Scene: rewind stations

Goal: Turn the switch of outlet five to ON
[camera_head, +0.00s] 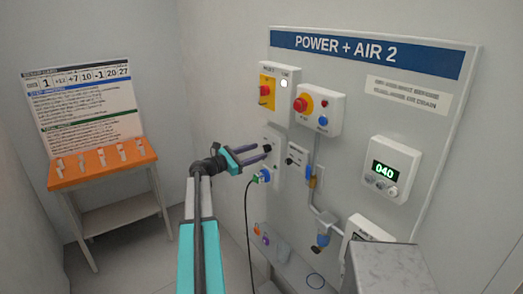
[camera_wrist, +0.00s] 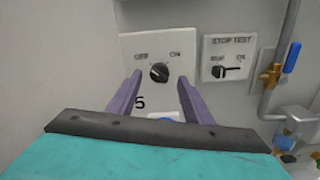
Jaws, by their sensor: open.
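The outlet five plate (camera_wrist: 185,62) is light grey and fixed to the wall panel, with OFF lettered at left and ON at right. Its black round switch knob (camera_wrist: 159,72) sits between and below the two words; which word it points to is too small to tell. A 5 is printed at lower left, and a blue part (camera_wrist: 165,119) shows below, partly hidden by my gripper. My gripper (camera_wrist: 160,78) is open, its two purple fingers either side of the knob in the picture; whether they reach it I cannot tell. In the head view my gripper (camera_head: 268,152) is at the plate (camera_head: 275,178).
A STOP TEST box (camera_wrist: 228,58) with a black lever is just right. A blue-handled valve (camera_wrist: 291,57) on a pipe is further right. A blue plug (camera_head: 264,175) with a black cable (camera_head: 248,215) hangs below my gripper. An orange-topped table (camera_head: 100,170) stands left.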

